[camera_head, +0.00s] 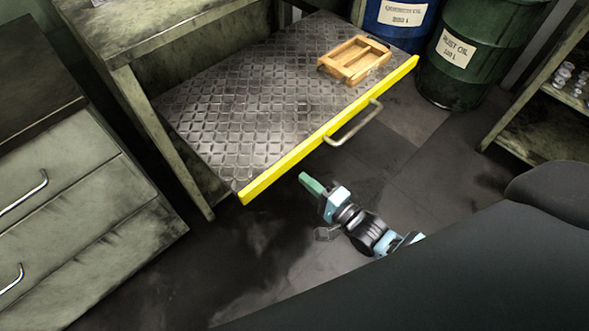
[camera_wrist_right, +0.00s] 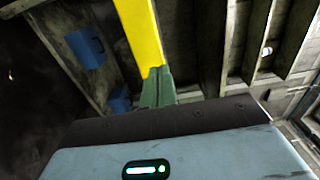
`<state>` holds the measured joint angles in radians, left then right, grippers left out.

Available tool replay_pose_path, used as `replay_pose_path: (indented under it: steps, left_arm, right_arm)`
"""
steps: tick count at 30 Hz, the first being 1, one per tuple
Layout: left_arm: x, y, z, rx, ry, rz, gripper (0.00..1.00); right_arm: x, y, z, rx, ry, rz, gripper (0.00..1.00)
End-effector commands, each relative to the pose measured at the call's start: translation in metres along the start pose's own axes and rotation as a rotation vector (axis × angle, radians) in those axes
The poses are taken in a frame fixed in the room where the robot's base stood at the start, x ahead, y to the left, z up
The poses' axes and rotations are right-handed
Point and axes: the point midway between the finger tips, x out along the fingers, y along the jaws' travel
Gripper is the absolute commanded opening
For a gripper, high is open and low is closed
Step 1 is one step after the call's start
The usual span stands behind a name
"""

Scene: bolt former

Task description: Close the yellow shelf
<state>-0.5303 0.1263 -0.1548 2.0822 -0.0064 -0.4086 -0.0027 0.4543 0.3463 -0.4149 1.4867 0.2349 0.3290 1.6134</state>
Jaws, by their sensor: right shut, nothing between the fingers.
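The yellow shelf (camera_head: 271,187) is a sliding metal tread-plate shelf with a yellow front edge and a metal bar handle (camera_head: 353,124). In the head view it is pulled out from its workbench. A wooden crate (camera_head: 354,61) rests on its right part. My right gripper (camera_head: 308,181) has green fingers, shut and empty, just in front of the yellow edge and left of the handle. In the right wrist view the fingers (camera_wrist_right: 157,86) overlap the end of the yellow edge (camera_wrist_right: 143,35); I cannot tell if they touch. My left gripper is not in view.
A grey drawer cabinet (camera_head: 70,200) with metal handles stands at the left. A blue barrel (camera_head: 395,30) and a green barrel (camera_head: 470,50) stand behind the shelf at the right. A rack (camera_head: 555,125) stands at the far right. Dark floor in front is clear.

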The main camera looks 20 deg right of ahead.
Motion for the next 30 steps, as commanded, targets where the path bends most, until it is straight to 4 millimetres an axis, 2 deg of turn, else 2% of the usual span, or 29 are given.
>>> replay_pose_path:
  steps: [3, 10, 30]
  left_arm:
    - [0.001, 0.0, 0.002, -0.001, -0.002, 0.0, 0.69]
    - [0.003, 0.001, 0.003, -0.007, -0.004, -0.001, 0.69]
    - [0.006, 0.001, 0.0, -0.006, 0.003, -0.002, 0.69]
  right_arm:
    - [0.021, 0.0, 0.0, -0.001, 0.0, -0.001, 0.0]
    - [0.045, 0.0, 0.0, -0.001, -0.001, 0.0, 0.0]
    - [0.055, 0.0, 0.0, -0.002, -0.001, 0.0, 0.0]
